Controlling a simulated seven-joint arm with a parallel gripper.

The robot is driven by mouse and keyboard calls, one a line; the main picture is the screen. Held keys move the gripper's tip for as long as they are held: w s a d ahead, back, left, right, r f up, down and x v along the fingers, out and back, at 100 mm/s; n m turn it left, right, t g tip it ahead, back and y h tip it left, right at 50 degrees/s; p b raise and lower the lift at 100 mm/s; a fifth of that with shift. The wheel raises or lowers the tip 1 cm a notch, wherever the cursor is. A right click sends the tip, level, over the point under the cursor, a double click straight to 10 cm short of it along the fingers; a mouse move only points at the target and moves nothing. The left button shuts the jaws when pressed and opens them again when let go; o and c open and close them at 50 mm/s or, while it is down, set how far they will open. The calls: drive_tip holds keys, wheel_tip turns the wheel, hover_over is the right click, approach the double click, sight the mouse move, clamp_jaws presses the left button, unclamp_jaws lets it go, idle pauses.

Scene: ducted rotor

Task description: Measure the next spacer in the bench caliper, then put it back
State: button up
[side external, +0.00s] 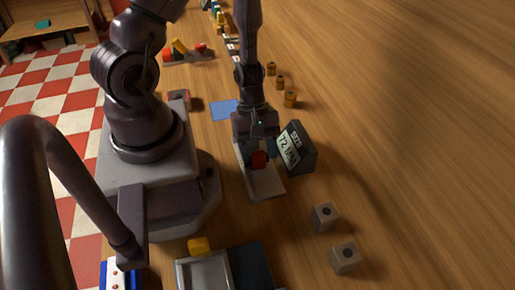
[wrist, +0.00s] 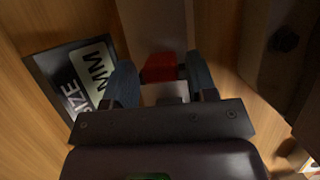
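The bench caliper has a pale base plate (side external: 266,184) and a red block (side external: 259,159). A dark display (side external: 297,148) beside it reads SIZE with a figure in MM, perhaps 72. My gripper (side external: 257,143) is low over the caliper, at the red block. In the wrist view, my gripper's fingers (wrist: 161,82) stand apart on either side of the red block (wrist: 158,67) and a small grey piece (wrist: 165,93). I cannot tell whether they pinch either one. Two grey spacers with dark holes, one nearer the caliper (side external: 325,216) and one further forward (side external: 345,257), stand on the bench.
Several brown, holed cylinders (side external: 290,98) stand in a row behind the display. A blue sheet (side external: 224,109) lies behind the caliper. A grey tray (side external: 204,272) and a yellow piece (side external: 199,245) are at the front. The bench's right side is clear.

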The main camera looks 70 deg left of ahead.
drive_tip(key=shift+o, duration=0.4)
drive_tip(key=v, duration=1.3)
drive_tip(key=d+r+m+t+y, duration=0.2)
drive_tip(key=d+r+m, duration=0.1)
drive_tip(key=r+m, duration=0.6)
drive_tip(key=s+d+r+m+t+y, duration=0.1)
drive_tip(key=d+r+m+t+y, duration=0.1)
drive_tip(key=r+m, duration=0.7)
drive_tip(key=shift+s+d+r+t, duration=0.2)
drive_tip(key=shift+d+r+t, duration=0.3)
drive_tip(key=shift+d+t, duration=0.25)
drive_tip(key=shift+a, duration=0.1)
